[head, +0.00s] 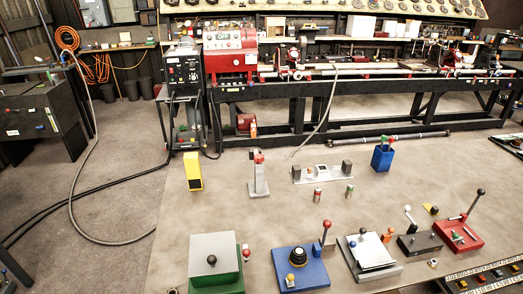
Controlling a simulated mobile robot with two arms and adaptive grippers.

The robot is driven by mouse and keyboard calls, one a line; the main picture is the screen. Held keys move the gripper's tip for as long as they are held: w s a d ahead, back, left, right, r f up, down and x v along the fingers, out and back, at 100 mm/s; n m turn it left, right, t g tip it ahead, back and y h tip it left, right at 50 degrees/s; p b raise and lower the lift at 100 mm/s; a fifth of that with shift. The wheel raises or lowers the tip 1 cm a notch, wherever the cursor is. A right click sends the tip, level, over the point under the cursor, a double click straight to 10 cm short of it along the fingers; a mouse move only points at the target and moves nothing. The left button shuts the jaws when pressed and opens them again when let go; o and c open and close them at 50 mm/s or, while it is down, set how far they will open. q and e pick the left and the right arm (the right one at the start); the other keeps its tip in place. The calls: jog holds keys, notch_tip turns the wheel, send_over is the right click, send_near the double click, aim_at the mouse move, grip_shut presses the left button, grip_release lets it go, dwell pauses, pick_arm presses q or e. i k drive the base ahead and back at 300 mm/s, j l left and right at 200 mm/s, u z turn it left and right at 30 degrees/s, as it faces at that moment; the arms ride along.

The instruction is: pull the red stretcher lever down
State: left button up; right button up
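At the right of the table stands a device with a red base (460,238). A lever (474,204) rises from it, tilted up to the right, with a dark round knob at its top. It looks raised. A separate short lever with a red knob (327,224) stands upright beside the blue box in the front middle. The pictures do not label which one is the stretcher lever. Neither of my grippers is in view, and nothing touches either lever.
Left of the red device are a dark block (420,243) and a grey plate with a white top (370,252). A blue box (300,270) and a green box with a grey lid (215,258) stand in front. A blue cup (382,159) stands farther back.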

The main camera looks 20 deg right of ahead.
aim_at(327, 224)
jog(key=z, duration=1.15)
